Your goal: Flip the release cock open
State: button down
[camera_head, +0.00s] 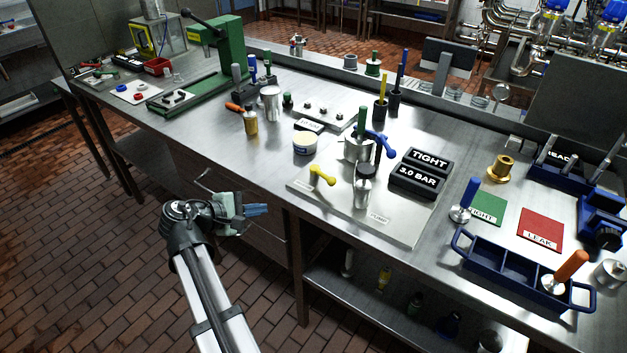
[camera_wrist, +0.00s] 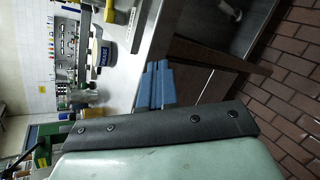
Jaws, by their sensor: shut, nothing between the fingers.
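A steel plate (camera_head: 408,228) on the bench carries a small test rig. A yellow lever handle (camera_head: 322,178) stands at its left side, tilted. A blue lever handle (camera_head: 377,141) sits on the metal fitting at the back. I cannot tell from any label which one is the release cock. A dark-topped metal cylinder (camera_head: 365,188) stands in front. My gripper (camera_head: 262,209) is shut and empty, in front of the bench edge, left of the plate and apart from it. Its blue fingertips show together in the wrist view (camera_wrist: 158,84).
Black blocks reading TIGHT (camera_head: 430,160) and 3.0 BAR (camera_head: 416,181) sit on the plate's right. A white tub (camera_head: 305,145) stands behind-left of it. Right are a green card (camera_head: 487,210), red card (camera_head: 541,231) and blue tray (camera_head: 510,266). The bench front left of the plate is clear.

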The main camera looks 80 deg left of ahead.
aim_at(324, 178)
notch_tip(324, 178, up, 5)
jog(key=w+n+t, duration=0.2)
jog(key=n+t, duration=0.2)
jog(key=n, duration=0.5)
jog(key=shift+w+d+r, duration=0.15)
jog(key=shift+w+r, duration=0.05)
jog(key=shift+w, duration=0.1)
jog(key=x, duration=1.4)
jog(key=shift+f, duration=0.15)
